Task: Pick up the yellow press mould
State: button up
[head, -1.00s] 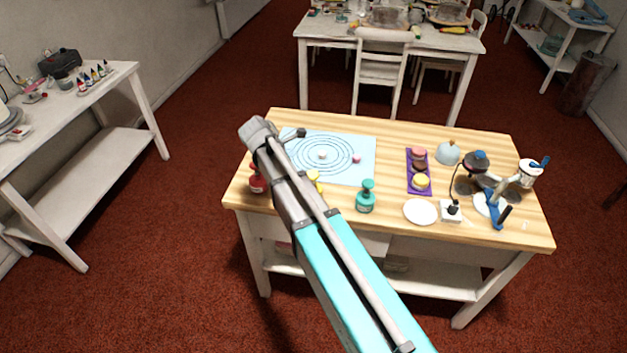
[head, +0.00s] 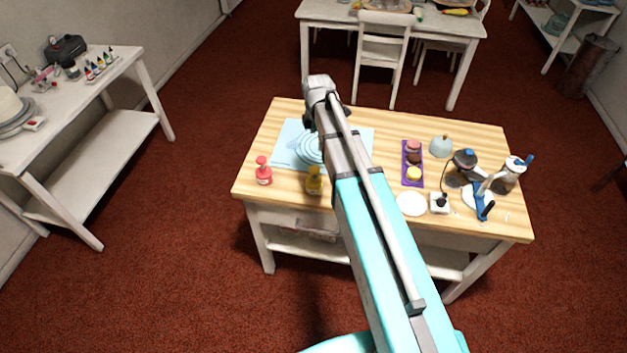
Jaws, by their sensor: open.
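The yellow press mould (head: 314,181) stands upright near the front edge of the wooden table, just left of my arm. Its knob is at the top and it touches no gripper. My gripper (head: 324,114) is at the far end of my arm, above the pale blue mat and beyond the mould. Only dark parts show on both sides of the arm's end; they look spread apart, with nothing visible held. The arm hides most of the gripper.
A red press mould (head: 263,173) stands left of the yellow one. The blue mat (head: 285,152) with rings lies behind. To the right are a purple tray (head: 405,172), a white plate (head: 411,204) and a white device (head: 440,203). Bare wood lies between the red and yellow moulds.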

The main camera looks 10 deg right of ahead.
aim_at(314, 169)
jog(key=shift+f, duration=0.25)
notch_tip(314, 169, down, 8)
jog(key=b, duration=0.8)
jog(key=shift+a+f+b, duration=0.1)
jog(key=shift+b, duration=0.25)
jog(key=shift+f, duration=0.1)
jog(key=f+b, duration=0.3)
jog(key=shift+s+a+f, duration=0.15)
jog(key=shift+s+a, duration=0.05)
jog(key=shift+a, duration=0.15)
jog(key=shift+f+b, duration=0.85)
jog(key=shift+b, duration=0.25)
jog(key=shift+d, duration=0.1)
grip_shut()
